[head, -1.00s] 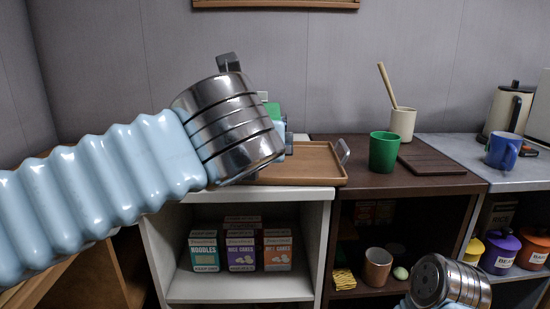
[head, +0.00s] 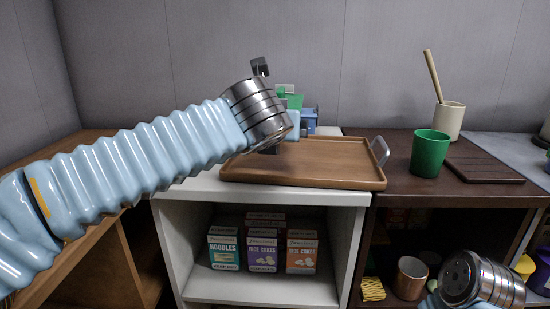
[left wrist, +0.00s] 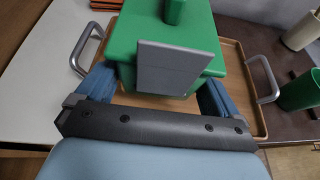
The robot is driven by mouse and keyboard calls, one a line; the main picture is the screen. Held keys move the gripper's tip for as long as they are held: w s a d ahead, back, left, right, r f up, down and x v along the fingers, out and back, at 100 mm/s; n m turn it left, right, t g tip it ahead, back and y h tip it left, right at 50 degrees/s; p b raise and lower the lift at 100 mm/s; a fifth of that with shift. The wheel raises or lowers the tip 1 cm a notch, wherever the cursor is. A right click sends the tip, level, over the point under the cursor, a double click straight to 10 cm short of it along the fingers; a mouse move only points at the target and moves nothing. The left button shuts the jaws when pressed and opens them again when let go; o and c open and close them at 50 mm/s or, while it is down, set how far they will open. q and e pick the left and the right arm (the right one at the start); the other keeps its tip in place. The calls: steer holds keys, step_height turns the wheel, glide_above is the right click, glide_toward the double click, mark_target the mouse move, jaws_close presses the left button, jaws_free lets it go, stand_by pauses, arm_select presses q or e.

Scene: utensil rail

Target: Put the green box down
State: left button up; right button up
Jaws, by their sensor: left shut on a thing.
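The green box (left wrist: 165,32) fills the upper middle of the left wrist view, with a grey plate on its near face. My left gripper (left wrist: 160,90) is shut on it, one blue finger on each side. In the head view, only a bit of the green box (head: 292,101) shows behind my left wrist. It is over the back of the brown wooden tray (head: 330,178); I cannot tell whether it touches the tray. My right arm's end shows at the bottom right of the head view, but its fingers are not visible.
The tray has metal handles and sits on a white shelf unit (head: 345,198). To its right are a green cup (head: 430,153), a beige crock (head: 449,120) with a wooden stick and a dark board (head: 484,170). Several food boxes (head: 264,250) stand on the shelf below.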

mark_target(274, 169)
arm_select(q)
steer(key=f, duration=0.1)
steer(key=w+f, duration=0.1)
steer(key=w, duration=0.1)
steer(key=shift+w+a+f, duration=0.1)
steer(key=shift+a+f, duration=0.15)
steer(key=shift+f, duration=0.15)
steer(key=f+b, duration=0.1)
steer(key=f, duration=0.1)
steer(key=w+f, duration=0.1)
steer(key=f, duration=0.1)
steer(key=shift+a+f+b, duration=0.1)
steer(key=shift+f+b, duration=0.1)
steer(key=shift+b, duration=0.2)
steer(key=shift+r, duration=0.1)
steer(key=o, duration=0.9)
steer(key=shift+f, duration=0.2)
steer(key=shift+c, duration=0.2)
steer(key=shift+o, duration=0.2)
steer(key=shift+r, duration=0.1)
steer(key=shift+s+r, duration=0.1)
steer(key=shift+r, duration=0.05)
steer(key=v, duration=1.1)
steer(key=shift+s, duration=0.4)
